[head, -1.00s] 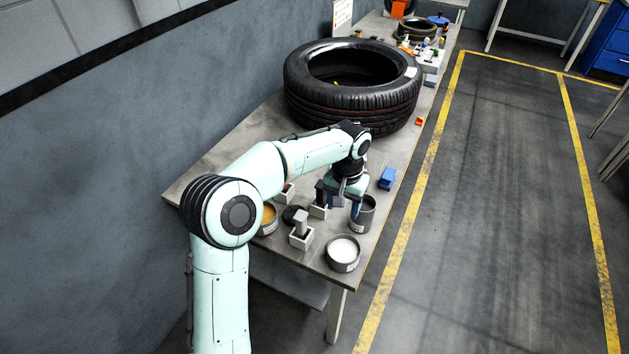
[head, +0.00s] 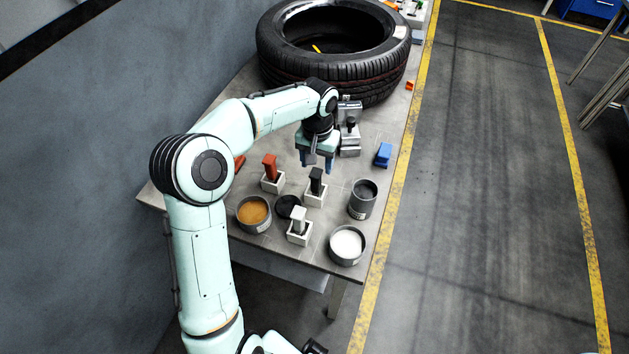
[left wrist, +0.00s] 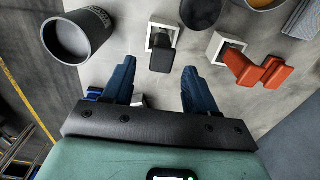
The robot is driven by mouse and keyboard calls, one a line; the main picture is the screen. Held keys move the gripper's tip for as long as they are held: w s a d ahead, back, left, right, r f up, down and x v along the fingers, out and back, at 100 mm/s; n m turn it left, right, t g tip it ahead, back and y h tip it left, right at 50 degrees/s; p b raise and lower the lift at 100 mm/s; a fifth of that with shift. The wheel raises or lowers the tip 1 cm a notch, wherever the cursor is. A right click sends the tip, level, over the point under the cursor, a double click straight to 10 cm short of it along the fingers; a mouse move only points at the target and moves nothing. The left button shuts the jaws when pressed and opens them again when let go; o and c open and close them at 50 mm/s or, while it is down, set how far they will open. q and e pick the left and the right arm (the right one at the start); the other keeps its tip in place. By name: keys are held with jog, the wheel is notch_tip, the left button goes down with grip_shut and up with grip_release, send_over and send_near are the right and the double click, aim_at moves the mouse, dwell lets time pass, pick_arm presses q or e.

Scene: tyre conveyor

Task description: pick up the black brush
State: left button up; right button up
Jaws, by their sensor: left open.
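The black brush (head: 316,180) stands upright in a white square holder (head: 315,198) on the table, between the red brush and the dark cup. My left gripper (head: 317,165) is open and empty, just beyond the black brush on the tyre side. In the left wrist view, the black brush (left wrist: 162,54) shows ahead of the gap between my blue fingers (left wrist: 160,86), apart from both. My right gripper is not in view.
A red brush (head: 270,168) and a white brush (head: 299,220) stand in holders nearby. A tyre (head: 335,75) lies behind; a blue block (head: 383,154) sits right.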

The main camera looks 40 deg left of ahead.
aim_at(316, 174)
pick_arm(q)
notch_tip(316, 174, down, 5)
jog(key=shift+s+r, duration=0.1)
jog(key=shift+r, duration=0.05)
jog(key=shift+w+a+f, duration=0.1)
jog(key=shift+a+f, duration=0.05)
jog(key=shift+f, duration=1.3)
jog(key=shift+w+a+f, duration=0.1)
jog(key=shift+f, duration=1.35)
jog(key=c, duration=0.9)
